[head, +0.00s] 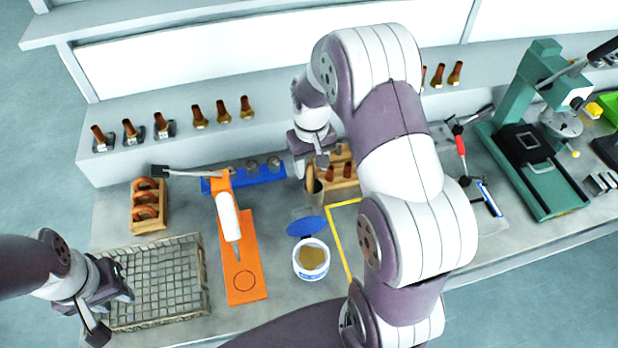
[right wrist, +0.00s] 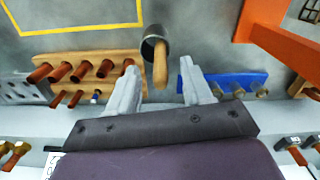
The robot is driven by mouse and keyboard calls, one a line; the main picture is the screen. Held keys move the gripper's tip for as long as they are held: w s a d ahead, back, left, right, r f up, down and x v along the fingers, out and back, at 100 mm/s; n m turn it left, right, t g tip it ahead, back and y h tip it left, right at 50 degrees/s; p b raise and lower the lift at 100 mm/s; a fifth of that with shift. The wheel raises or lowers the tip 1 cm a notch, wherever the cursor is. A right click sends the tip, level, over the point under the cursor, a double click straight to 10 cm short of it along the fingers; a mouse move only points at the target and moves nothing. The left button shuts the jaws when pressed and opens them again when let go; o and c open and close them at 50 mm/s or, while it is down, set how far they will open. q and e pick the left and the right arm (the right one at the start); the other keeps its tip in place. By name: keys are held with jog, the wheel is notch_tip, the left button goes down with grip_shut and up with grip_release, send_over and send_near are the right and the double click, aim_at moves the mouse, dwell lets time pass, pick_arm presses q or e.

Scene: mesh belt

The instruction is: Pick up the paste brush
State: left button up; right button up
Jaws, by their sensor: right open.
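The paste brush shows as a wooden handle (right wrist: 160,66) standing out of a dark metal cup (right wrist: 152,40) in the right wrist view. In the head view the handle (head: 309,177) leans in the cup (head: 314,198) beside a wooden rack. The brush's bristles are hidden inside the cup. My right gripper (right wrist: 158,74) is open, and the handle's end shows between its fingertips with a gap on both sides. In the head view my right gripper (head: 312,160) hangs just above the cup. My left gripper (head: 112,308) is open and empty over the wire basket's left side.
A white paste tub (head: 311,272) stands in front of the cup with a blue lid (head: 306,227) next to it. A wooden rack (right wrist: 85,62) and a blue rack (right wrist: 225,82) flank the cup. An orange board (head: 247,285) and wire basket (head: 190,245) lie to the left.

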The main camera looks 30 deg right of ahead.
aim_at(310, 177)
jog(key=f, duration=0.1)
jog(key=f+p, duration=0.1)
jog(key=f, duration=0.1)
jog(key=w+f+p, duration=0.1)
jog(key=f, duration=0.1)
jog(key=shift+d+f, duration=0.15)
jog(key=shift+f, duration=0.35)
jog(key=shift+s, duration=0.15)
grip_shut()
notch_tip(310, 177, up, 9)
jog(key=shift+r+b, duration=0.1)
jog(key=shift+b, duration=1.1)
jog(key=shift+r, duration=0.45)
